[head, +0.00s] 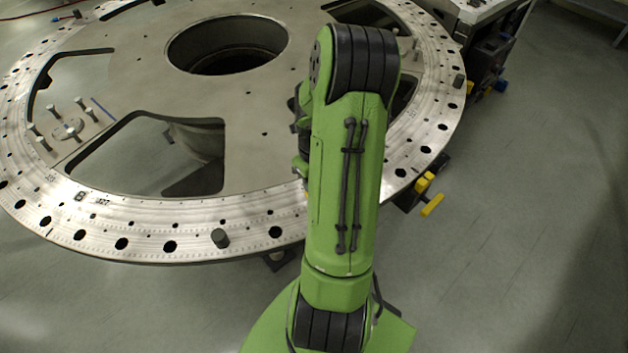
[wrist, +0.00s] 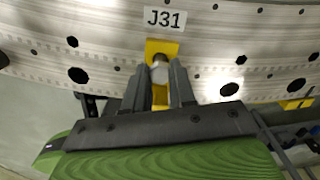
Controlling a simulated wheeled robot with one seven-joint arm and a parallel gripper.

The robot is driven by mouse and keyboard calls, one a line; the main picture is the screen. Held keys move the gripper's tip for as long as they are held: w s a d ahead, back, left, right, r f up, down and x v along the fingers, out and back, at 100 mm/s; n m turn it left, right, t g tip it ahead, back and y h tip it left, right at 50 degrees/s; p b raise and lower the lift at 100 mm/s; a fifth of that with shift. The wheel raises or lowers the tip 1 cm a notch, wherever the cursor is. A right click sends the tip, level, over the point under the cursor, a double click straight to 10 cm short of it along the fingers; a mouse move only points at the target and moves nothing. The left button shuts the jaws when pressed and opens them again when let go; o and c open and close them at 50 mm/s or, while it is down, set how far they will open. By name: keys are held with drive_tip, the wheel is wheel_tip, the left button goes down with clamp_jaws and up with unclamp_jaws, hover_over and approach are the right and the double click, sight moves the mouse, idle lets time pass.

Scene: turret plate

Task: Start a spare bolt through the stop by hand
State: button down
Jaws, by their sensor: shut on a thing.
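In the wrist view, my gripper (wrist: 159,80) is at the rim of the turret plate. Its two dark fingers are shut on a pale, round-headed bolt (wrist: 160,72). The yellow stop (wrist: 163,48) shows behind and below the bolt, on the plate rim under the J31 label. A dark spot shows on the stop just above the bolt head. I cannot tell whether the bolt tip is in a hole. In the head view, my arm hides the gripper and this stop. Several spare bolts (head: 66,132) stand on the plate at the left.
The large metal turret plate (head: 130,222) has a ring of holes and large cut-outs. Other yellow parts (head: 432,204) jut from the right edge. A bench (head: 480,12) stands at the upper right. The right floor is clear.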

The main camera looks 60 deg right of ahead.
drive_tip(key=shift+f, duration=0.1)
idle(0.6)
drive_tip(key=m, duration=0.4)
drive_tip(key=shift+m+b, duration=0.3)
drive_tip(key=shift+b, duration=0.1)
drive_tip(key=c, duration=1.2)
unclamp_jaws()
drive_tip(key=shift+o, duration=0.2)
drive_tip(key=shift+c, duration=0.3)
drive_tip(key=o, duration=0.6)
